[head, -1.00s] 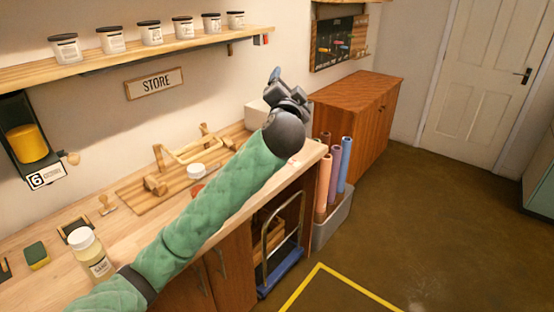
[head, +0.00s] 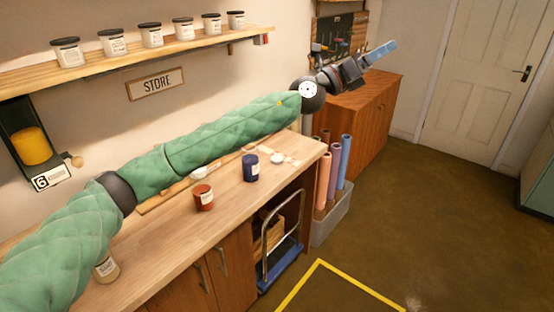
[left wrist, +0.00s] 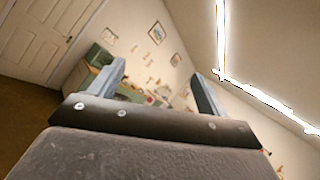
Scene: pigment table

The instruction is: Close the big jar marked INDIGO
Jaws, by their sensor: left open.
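A dark blue jar (head: 251,168) with a pale label stands upright on the wooden counter; its lettering is too small to read. Its top looks dark, with no white lid on it. A small white round piece, seemingly a lid (head: 277,158), lies just right of it. A red-brown jar (head: 203,198) stands to its left, with another white round piece (head: 199,172) behind it. My left gripper (head: 382,51) is raised beyond the counter's right end, well away from the jars. In the left wrist view its fingers (left wrist: 160,82) are apart with nothing between them. My right gripper is out of view.
A shelf (head: 130,65) with several dark-lidded white jars runs along the wall. Right of the counter (head: 225,215) stand a bin of rolled tubes (head: 330,224) and a wooden cabinet (head: 372,105). My left arm hides part of the counter's back. The floor to the right is clear.

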